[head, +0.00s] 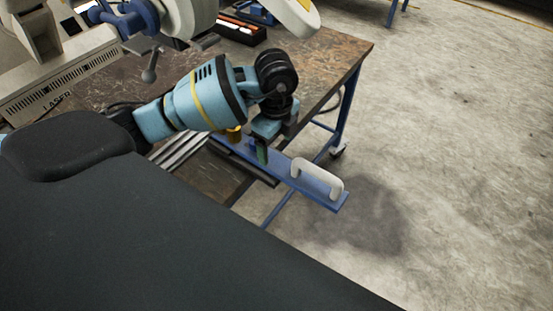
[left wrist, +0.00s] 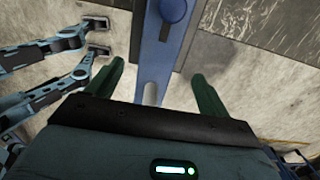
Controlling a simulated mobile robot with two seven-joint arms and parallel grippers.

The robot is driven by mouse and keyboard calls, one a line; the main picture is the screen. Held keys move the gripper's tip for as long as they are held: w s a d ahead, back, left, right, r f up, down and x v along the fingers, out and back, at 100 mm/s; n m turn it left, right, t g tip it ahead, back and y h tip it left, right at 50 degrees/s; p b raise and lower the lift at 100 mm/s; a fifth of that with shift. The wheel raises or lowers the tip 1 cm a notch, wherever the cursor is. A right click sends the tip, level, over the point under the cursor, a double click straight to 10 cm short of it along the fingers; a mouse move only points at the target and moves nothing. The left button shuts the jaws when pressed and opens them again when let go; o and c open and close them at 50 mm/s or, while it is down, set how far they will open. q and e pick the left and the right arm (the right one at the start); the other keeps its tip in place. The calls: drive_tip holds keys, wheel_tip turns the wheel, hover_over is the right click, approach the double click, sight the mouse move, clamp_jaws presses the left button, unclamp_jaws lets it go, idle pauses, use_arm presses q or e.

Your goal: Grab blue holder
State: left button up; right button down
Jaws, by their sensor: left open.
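The blue holder (head: 280,168) is a long flat blue bar with a white handle (head: 318,178) on top near its outer end. It sticks out past the edge of the workbench. My left gripper (head: 262,153) is open and points down at the bar, on the bench side of the handle. In the left wrist view, the blue bar (left wrist: 153,66) runs between the two spread dark green fingers of the left gripper (left wrist: 155,74). I cannot tell whether a finger touches it. The gripper body hides part of the bar. My right gripper is not in view.
The worn brown workbench (head: 335,62) has blue legs and carries a large white machine (head: 60,75) at the left. A dark tray with red and white items (head: 240,30) lies at the back. The concrete floor (head: 450,150) to the right is clear.

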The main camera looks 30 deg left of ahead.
sight(275, 161)
use_arm(q)
drive_tip(key=shift+s+f, duration=0.1)
drive_tip(key=shift+f, duration=2.9)
drive_tip(key=shift+r, duration=0.1)
drive_tip(key=c, duration=1.6)
drive_tip(key=shift+c, duration=0.2)
